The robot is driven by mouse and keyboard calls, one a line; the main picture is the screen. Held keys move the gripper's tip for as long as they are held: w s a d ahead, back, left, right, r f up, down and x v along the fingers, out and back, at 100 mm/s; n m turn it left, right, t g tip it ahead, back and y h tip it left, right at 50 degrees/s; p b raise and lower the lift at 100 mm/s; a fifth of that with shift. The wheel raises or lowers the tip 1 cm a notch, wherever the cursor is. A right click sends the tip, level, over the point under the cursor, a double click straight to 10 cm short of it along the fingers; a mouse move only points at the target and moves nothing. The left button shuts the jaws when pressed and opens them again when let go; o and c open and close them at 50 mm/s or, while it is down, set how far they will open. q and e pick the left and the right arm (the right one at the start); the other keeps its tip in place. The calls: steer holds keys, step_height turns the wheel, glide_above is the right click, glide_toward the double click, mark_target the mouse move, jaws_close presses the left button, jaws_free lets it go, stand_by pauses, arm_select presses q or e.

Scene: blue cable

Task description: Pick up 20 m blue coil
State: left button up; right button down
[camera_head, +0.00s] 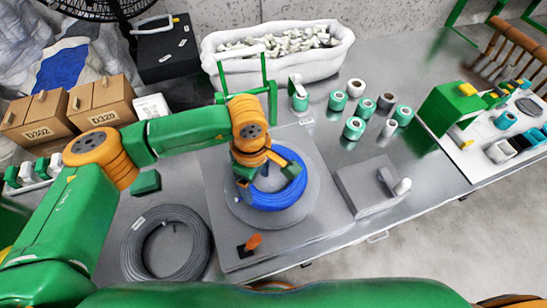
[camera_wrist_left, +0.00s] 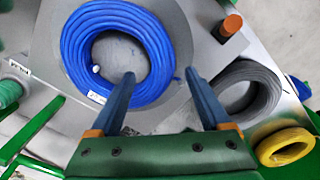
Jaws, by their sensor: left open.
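The blue coil (camera_head: 290,190) lies flat on a round grey disc (camera_head: 236,208) on the table. In the left wrist view the blue coil (camera_wrist_left: 75,50) is a thick ring with a white label and a pale cable end inside. My left gripper (camera_wrist_left: 158,73) is open and empty, its fingers pointing at the coil's right side. One fingertip appears over the inner edge and the other just outside the ring. I cannot tell how far above it they are. My right gripper is not in view.
A grey cable coil (camera_head: 135,250) lies left of the disc's base plate, and a yellow coil (camera_wrist_left: 268,146) shows in the wrist view. An orange knob (camera_head: 253,241) stands near the disc. A green frame (camera_head: 273,100) and a grey block (camera_head: 365,190) flank it. Several green spools (camera_head: 354,128) stand behind.

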mark_target(258, 195)
arm_select(q)
steer(key=f+p, duration=0.1)
steer(key=f, duration=0.2)
steer(key=f+p, duration=0.1)
steer(key=f, duration=0.2)
steer(key=shift+s+a+f, duration=0.15)
steer(key=shift+s+f, duration=0.05)
steer(key=shift+f, duration=0.2)
steer(key=shift+w, duration=0.1)
steer(key=c, duration=1.2)
jaws_close()
steer(key=shift+r, duration=0.1)
